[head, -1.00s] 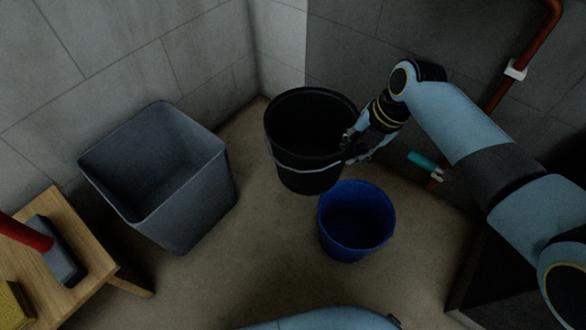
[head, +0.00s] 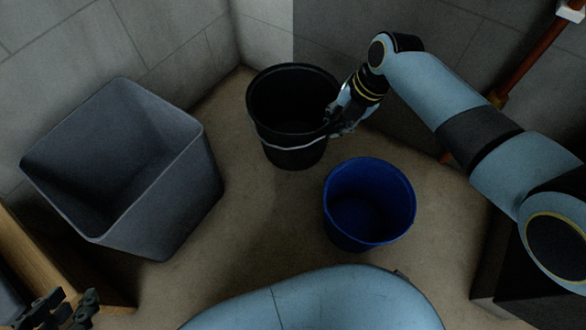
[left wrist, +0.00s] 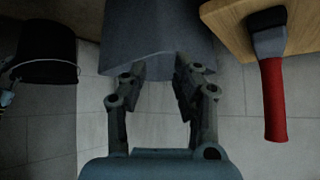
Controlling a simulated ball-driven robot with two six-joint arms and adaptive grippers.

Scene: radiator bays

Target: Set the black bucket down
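The black bucket (head: 291,145) stands upright near the wall corner in the head view, its pale wire handle hanging down across its front. My right gripper (head: 334,122) is at the bucket's right side and looks shut on its rim; the fingertips are partly hidden. I cannot tell whether the bucket's base touches the floor. The bucket also shows at upper left in the left wrist view (left wrist: 45,45). My left gripper (head: 62,308) is at the lower left of the head view. In the left wrist view its fingers (left wrist: 158,82) are apart with nothing between them.
A blue bucket (head: 345,235) stands on the floor in front and right of the black one. A large grey bin (head: 165,205) is at left. A wooden table (left wrist: 225,25) bears a red-handled tool (left wrist: 274,95). Bare floor (head: 235,215) lies between bin and buckets.

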